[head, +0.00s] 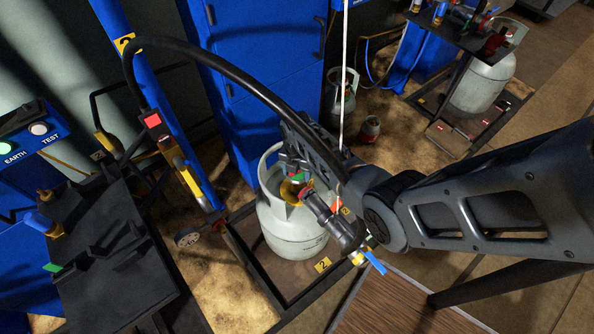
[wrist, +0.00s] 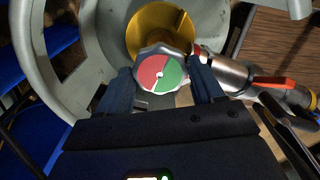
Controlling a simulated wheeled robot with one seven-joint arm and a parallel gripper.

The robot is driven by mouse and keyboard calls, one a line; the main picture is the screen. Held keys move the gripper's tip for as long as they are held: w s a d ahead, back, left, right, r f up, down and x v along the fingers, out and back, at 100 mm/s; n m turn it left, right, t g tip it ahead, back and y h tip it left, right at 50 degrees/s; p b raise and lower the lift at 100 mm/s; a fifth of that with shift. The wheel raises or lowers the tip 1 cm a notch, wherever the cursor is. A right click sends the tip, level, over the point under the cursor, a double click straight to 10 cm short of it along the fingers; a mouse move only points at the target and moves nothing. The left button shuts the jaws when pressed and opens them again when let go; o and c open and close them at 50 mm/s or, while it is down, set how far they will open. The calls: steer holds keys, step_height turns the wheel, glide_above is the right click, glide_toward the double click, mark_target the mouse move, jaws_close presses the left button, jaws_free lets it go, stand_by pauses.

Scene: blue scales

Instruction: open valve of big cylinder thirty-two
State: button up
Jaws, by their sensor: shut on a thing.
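A big pale grey cylinder (head: 290,238) stands upright on a low dark platform scale (head: 262,285) with a yellow tag marked 2. No thirty-two is readable. Its valve handwheel, with a red and green top, shows in the wrist view (wrist: 161,72), in front of a brass fitting (wrist: 158,30) inside the cylinder's collar (wrist: 65,75). My gripper (wrist: 162,84) is shut on the handwheel, one dark finger on each side. In the head view my gripper (head: 299,172) comes down over the cylinder's top and partly hides the valve.
A metal connector with a red lever (wrist: 272,80) sits close right of the handwheel. A black hose (head: 230,72) arches above the cylinder. A blue post (head: 160,110) and dark bench (head: 100,255) stand left, a blue cabinet (head: 265,70) behind. Another grey cylinder (head: 482,85) stands back right.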

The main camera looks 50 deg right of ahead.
stand_by(0.3)
steer(key=o, duration=1)
steer(key=shift+o, duration=0.2)
steer(key=shift+r, duration=0.1)
step_height(320, 180, up, 8)
steer(key=shift+f+p, duration=0.2)
steer(key=shift+p, duration=0.4)
